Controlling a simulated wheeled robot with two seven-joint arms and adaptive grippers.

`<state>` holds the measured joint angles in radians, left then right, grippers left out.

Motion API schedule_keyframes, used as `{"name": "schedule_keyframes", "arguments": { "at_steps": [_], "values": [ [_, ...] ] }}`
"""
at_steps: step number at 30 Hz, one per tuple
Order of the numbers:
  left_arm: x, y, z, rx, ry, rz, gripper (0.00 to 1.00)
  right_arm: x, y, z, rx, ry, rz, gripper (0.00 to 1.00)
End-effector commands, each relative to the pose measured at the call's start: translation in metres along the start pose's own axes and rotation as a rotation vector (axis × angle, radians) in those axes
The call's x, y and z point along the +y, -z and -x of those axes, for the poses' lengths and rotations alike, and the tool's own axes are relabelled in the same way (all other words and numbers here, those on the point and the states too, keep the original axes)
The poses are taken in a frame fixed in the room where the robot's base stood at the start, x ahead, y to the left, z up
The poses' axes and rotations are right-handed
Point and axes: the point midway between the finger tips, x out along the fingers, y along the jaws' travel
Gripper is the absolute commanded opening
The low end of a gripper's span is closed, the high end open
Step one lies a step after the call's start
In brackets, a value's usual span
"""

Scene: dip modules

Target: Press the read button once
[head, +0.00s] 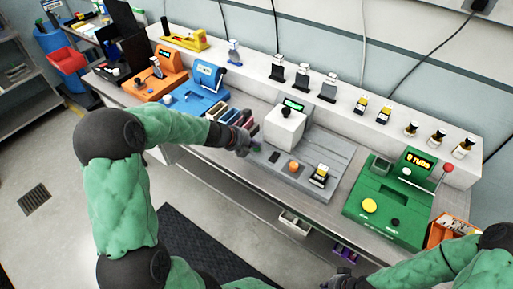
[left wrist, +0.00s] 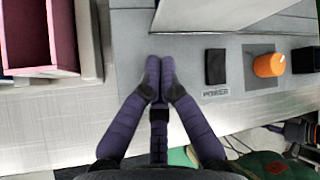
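A grey instrument (head: 335,152) with a white block (head: 284,127) and a small green display (head: 293,104) stands mid-bench. On its front are a black switch (head: 273,157) and an orange round button (head: 293,167). In the left wrist view, the black switch (left wrist: 215,67) sits above a "POWER" label (left wrist: 215,93); the orange button (left wrist: 268,65) is to its right. No "read" label is legible. My left gripper (head: 245,145) is shut and empty, fingertips (left wrist: 160,67) together over the instrument's left part, left of the switch. My right gripper (head: 340,281) is at the bottom edge, its fingers unclear.
A green machine (head: 390,205) with a yellow button (head: 369,205) and red-knobbed lever (head: 447,168) is right. Blue (head: 200,90) and orange (head: 157,80) machines are left. A black-and-yellow module (head: 319,177) sits right of the orange button. Several small modules line the back shelf.

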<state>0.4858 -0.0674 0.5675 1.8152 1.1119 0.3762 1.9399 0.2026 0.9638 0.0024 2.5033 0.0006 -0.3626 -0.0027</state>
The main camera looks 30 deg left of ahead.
Motion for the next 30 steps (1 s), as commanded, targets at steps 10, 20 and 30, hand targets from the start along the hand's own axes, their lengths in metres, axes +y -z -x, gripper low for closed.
{"name": "schedule_keyframes", "arguments": {
  "at_steps": [10, 20, 30],
  "values": [
    [0.002, 0.002, -0.002, 0.001, -0.001, 0.001, 0.0, 0.001, 0.0, -0.001, 0.0, 0.0, 0.0, 0.0],
    [-0.001, 0.0, 0.001, 0.002, -0.001, 0.001, 0.0, -0.001, 0.0, 0.004, 0.0, 0.0, 0.0, 0.0],
    [-0.007, -0.006, 0.01, 0.001, -0.001, 0.0, 0.0, -0.006, -0.001, 0.017, 0.0, 0.0, 0.0, 0.0]
  ]
}}
